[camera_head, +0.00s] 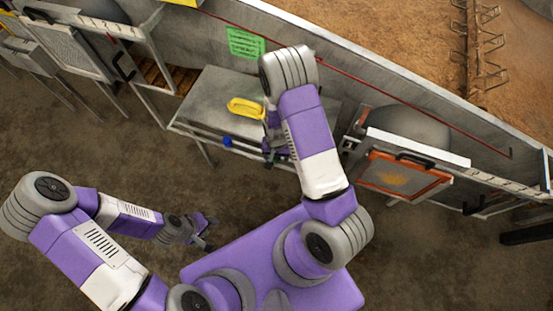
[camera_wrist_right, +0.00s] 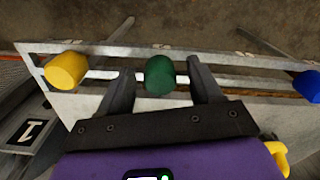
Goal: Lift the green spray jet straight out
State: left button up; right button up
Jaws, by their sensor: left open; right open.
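The green spray jet (camera_wrist_right: 160,75) shows in the right wrist view as a dark green, rounded piece at the rail along the metal table's edge. My right gripper (camera_wrist_right: 160,88) is open, with one finger on each side of the green jet; I cannot tell whether they touch it. In the head view my right gripper (camera_head: 275,155) is at the table's front edge, and the green jet is hidden by my arm. My left gripper (camera_head: 203,232) is open and empty, low over the floor, away from the table.
A yellow jet (camera_wrist_right: 66,70) and a blue jet (camera_wrist_right: 307,86) sit on the same rail, either side of the green one. A yellow object (camera_head: 246,108) lies on the metal table (camera_head: 215,90). An orange-framed panel (camera_head: 403,178) stands to the right.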

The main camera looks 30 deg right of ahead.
jog(key=c, duration=1.1)
jog(key=shift+r, duration=0.15)
notch_tip(320, 180, up, 10)
jog(key=p, duration=0.3)
jog(key=shift+p, duration=0.3)
